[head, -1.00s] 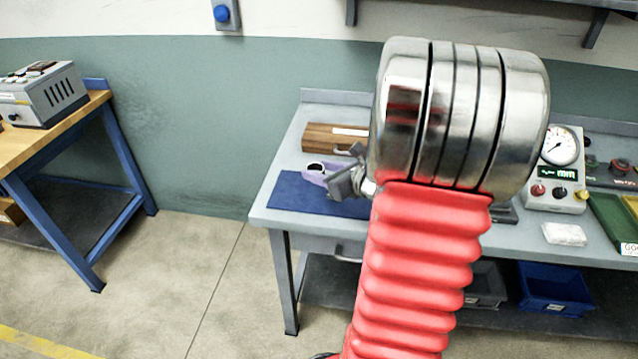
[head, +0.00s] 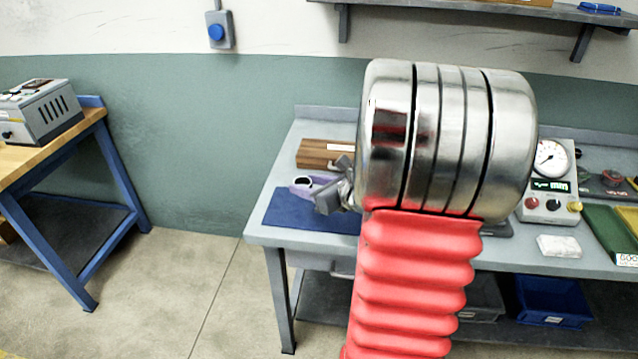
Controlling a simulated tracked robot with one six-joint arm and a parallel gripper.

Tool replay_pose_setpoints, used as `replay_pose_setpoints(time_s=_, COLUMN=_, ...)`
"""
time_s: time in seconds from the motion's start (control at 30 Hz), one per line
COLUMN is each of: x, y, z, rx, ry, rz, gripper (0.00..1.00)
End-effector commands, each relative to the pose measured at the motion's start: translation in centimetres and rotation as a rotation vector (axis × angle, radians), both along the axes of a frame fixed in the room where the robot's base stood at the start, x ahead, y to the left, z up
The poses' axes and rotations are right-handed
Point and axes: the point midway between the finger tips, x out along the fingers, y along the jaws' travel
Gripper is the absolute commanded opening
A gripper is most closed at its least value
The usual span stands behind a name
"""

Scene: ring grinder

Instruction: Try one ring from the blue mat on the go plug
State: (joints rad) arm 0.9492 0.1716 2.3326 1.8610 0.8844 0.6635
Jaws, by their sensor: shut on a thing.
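The blue mat (head: 285,215) lies at the left end of the grey bench. My gripper (head: 306,188) is over the mat's back edge, partly hidden behind my own wrist and red arm sleeve. It is shut on a small pale ring (head: 302,181) with a dark hole, seen at the far side of the grey jaw parts, beside a lilac part. The gap between ring and mat is hard to judge. No other ring can be made out on the mat; its right part is hidden. I cannot pick out the go plug for certain; a dark stand (head: 603,186) with red-topped pieces is at the right.
A wooden box (head: 322,153) stands behind the mat. A gauge unit (head: 549,180) with dial and buttons, a white block (head: 559,246) and a green tray (head: 605,232) are at the right. A blue bin (head: 552,300) sits on the lower shelf. My arm hides the bench's middle.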

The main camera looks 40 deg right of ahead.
Motion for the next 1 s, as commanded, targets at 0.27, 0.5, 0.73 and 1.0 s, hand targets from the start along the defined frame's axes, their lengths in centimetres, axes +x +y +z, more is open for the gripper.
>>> replay_pose_setpoints(time_s=0.27, x=4.2, y=6.5, z=-0.5, rx=0.001, ry=-0.016, rz=0.078, gripper=0.15)
replay_pose_setpoints(time_s=0.5, x=7.2, y=13.0, z=-1.3, rx=0.003, ry=-0.023, rz=0.146, gripper=0.15)
replay_pose_setpoints(time_s=0.73, x=9.0, y=19.5, z=-2.2, rx=0.004, ry=-0.020, rz=0.210, gripper=0.15)
replay_pose_setpoints(time_s=1.0, x=9.8, y=27.1, z=-3.4, rx=0.003, ry=-0.007, rz=0.284, gripper=0.15)
